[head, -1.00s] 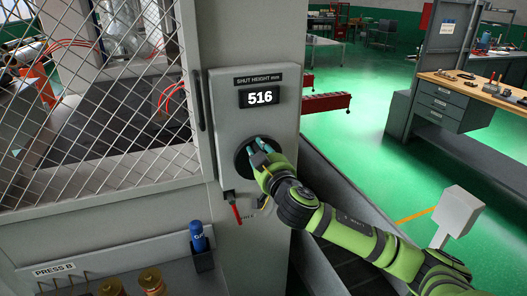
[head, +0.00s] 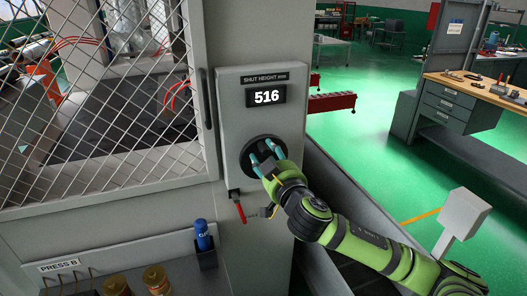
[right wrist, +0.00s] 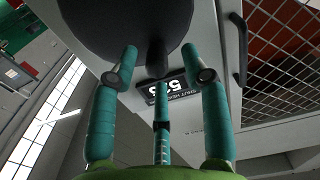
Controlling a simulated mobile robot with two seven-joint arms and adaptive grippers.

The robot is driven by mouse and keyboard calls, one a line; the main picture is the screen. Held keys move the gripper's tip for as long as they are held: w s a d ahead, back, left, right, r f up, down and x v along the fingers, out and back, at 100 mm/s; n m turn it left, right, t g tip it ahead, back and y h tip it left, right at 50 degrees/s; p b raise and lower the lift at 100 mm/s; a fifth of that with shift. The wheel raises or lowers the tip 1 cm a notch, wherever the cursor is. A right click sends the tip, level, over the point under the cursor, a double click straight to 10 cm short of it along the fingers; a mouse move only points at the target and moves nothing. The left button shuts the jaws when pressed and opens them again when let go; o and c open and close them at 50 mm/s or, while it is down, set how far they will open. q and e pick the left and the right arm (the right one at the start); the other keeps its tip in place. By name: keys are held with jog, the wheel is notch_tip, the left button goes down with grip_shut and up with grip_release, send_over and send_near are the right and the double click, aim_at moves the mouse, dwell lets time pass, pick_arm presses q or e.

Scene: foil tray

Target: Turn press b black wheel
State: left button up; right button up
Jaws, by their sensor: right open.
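The black wheel (head: 262,140) is a dark round disc on the front of the grey press panel, below the display. It also shows in the right wrist view (right wrist: 120,22), with a dark knob (right wrist: 156,58) sticking out from it. My right gripper (head: 264,157) is at the wheel, its teal fingers spread. In the right wrist view its fingers (right wrist: 165,75) are open, with the knob between the two outer tips. Contact cannot be told. The shut height display (head: 267,96) reads 516. My left gripper is not in view.
A red-handled lever (head: 239,211) hangs just below the panel. A mesh guard (head: 100,130) covers the left side.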

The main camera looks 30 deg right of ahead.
jog(key=shift+v, duration=2.2)
